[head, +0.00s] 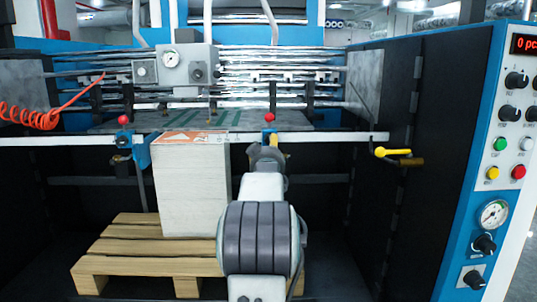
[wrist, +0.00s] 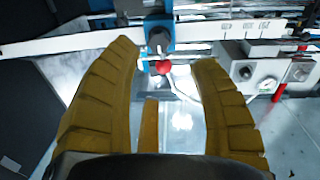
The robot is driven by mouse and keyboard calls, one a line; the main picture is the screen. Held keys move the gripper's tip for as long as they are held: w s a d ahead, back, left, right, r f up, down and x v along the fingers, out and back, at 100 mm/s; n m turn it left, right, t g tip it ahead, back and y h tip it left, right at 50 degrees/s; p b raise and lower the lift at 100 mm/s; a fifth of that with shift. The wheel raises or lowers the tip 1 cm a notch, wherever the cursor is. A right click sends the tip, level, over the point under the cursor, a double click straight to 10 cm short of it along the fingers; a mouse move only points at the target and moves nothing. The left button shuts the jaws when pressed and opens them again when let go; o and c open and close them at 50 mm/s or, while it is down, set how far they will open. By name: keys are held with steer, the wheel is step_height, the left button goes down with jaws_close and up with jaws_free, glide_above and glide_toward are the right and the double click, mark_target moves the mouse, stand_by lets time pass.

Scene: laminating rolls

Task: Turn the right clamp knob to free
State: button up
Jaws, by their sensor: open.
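The right clamp is blue (head: 265,133) with a red ball (head: 270,117) on top, at the front white rail. My gripper (head: 270,145) is just in front of it and hides its lower part. In the wrist view, which looks turned over, the blue clamp (wrist: 159,20) carries a dark grey knob (wrist: 158,38), with the red ball (wrist: 164,67) below it in the picture. My gripper (wrist: 165,60) is open there, its yellow fingers apart on either side of the red ball and knob. I cannot tell if they touch anything or how the knob is turned.
The left clamp (head: 127,141) has its own red ball. A paper stack (head: 180,190) stands on a wooden pallet (head: 150,245), left of my arm. A yellow-handled lever (head: 392,153) is to the right. A control panel (head: 497,170) stands at the far right. The white rail (head: 330,138) crosses the front.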

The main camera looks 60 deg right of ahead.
steer(key=shift+v, duration=1.2)
